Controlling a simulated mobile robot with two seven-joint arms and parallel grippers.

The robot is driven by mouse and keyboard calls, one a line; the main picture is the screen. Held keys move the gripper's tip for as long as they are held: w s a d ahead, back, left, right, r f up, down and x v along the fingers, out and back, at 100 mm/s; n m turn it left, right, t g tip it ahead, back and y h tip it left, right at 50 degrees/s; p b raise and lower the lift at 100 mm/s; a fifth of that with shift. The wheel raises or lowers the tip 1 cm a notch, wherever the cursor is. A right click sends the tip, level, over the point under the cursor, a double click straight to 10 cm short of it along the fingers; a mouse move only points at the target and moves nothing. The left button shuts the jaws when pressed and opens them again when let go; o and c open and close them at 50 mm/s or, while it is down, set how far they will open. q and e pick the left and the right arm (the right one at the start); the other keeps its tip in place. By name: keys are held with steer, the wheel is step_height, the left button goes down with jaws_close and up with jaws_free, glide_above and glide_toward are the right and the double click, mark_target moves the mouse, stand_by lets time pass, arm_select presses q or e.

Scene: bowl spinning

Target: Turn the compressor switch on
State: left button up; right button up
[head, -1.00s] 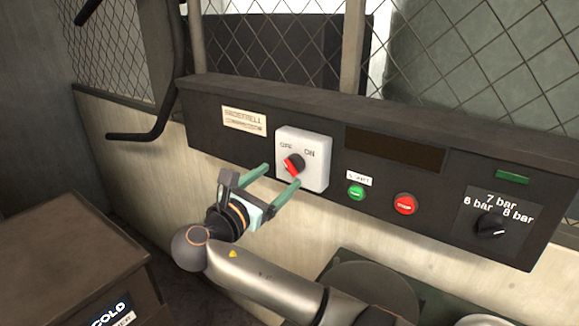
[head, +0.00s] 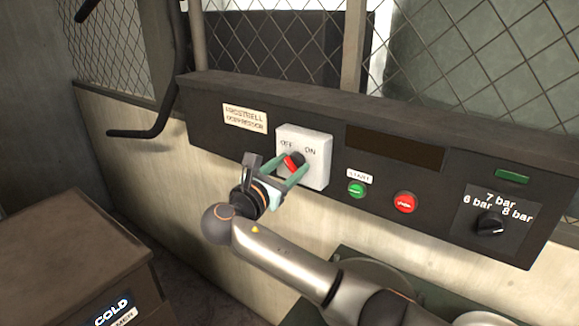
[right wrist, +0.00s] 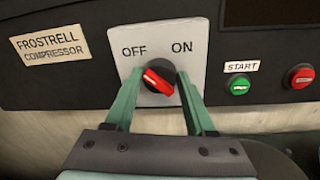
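The compressor switch is a red and black rotary knob (head: 292,161) on a white plate (head: 316,150) marked OFF and ON. In the right wrist view the red grip of the knob (right wrist: 157,82) slants, its upper-left end toward OFF. My right gripper (head: 287,167) is at the plate with its green fingers open, one on each side of the knob. In the right wrist view both fingertips (right wrist: 158,76) flank the knob, with small gaps showing; I cannot tell whether either touches it. My left gripper is not in view.
Right of the switch are a green START button (head: 357,190), a red button (head: 405,203) and a pressure dial (head: 490,226). A brown box (head: 75,255) marked COLD stands at lower left. A wire mesh (head: 480,60) rises behind the panel.

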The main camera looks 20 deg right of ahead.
jaws_close()
